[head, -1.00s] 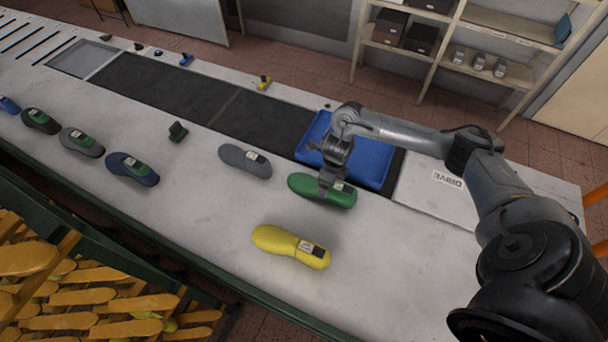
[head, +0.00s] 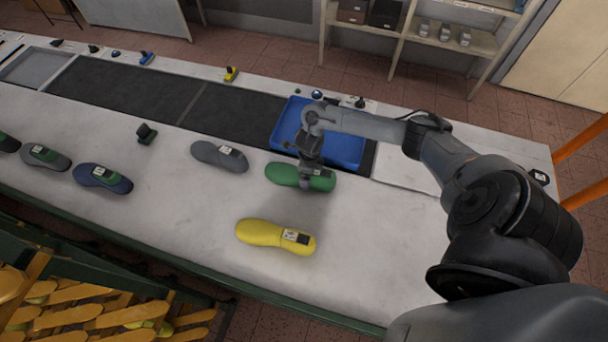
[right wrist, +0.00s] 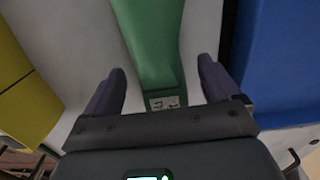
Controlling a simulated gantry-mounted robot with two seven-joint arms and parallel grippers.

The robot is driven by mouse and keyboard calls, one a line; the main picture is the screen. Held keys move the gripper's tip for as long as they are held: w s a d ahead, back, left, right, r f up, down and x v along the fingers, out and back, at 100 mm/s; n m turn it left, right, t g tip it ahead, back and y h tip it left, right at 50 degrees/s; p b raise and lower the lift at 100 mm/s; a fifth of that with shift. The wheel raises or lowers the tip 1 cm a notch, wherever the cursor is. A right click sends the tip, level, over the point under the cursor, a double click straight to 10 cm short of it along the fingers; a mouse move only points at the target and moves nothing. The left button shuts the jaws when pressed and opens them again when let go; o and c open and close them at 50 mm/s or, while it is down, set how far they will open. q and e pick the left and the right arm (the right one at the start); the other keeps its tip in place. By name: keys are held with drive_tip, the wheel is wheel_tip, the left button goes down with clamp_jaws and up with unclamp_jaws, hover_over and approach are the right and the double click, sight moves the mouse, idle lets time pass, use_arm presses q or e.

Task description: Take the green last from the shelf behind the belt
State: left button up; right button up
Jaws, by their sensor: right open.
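The green last (head: 282,174) lies on the white worktop (head: 350,230), on the near side of the belt, beside the blue tray. My left gripper is not in view.
A yellow last (head: 262,233) lies nearer the front edge, and a grey last (head: 220,155) to the left. The blue tray (head: 348,150) sits on the dark belt (head: 130,92). Several more lasts lie further left. Storage shelves (head: 440,42) stand behind.

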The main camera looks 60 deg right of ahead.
drive_tip(key=shift+f, duration=1)
drive_tip(key=c, duration=1.6)
clamp_jaws()
drive_tip(key=shift+w+r, duration=0.1)
drive_tip(key=shift+r, duration=0.1)
